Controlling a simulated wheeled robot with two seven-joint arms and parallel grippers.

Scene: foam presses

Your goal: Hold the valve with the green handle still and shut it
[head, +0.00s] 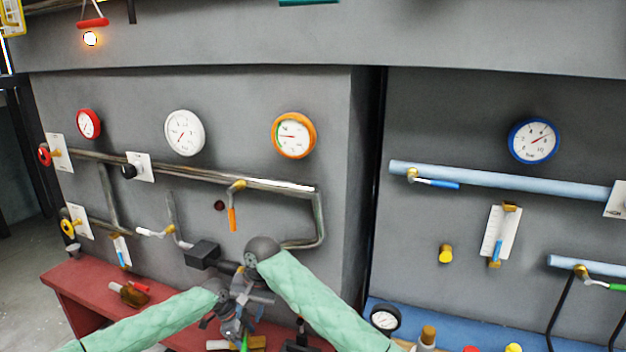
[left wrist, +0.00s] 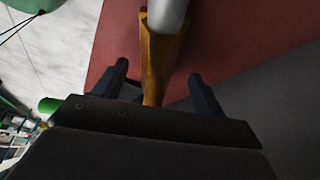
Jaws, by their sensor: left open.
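The valve with the green handle is low in the head view, a brass body (head: 228,343) at the red bench with its green handle (head: 244,342) partly hidden by my arms. In the left wrist view its brass body (left wrist: 155,62) stands between the two dark fingers of my left gripper (left wrist: 160,80), with a grey pipe end (left wrist: 167,14) above it. The left gripper is open, with gaps on both sides of the brass. A green handle end (left wrist: 48,105) shows at the left.
Wall pipes (head: 215,178) and an orange-handled valve (head: 234,208) are behind my arms. Another green-handled valve (head: 615,287) is on a blue pipe at the far right.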

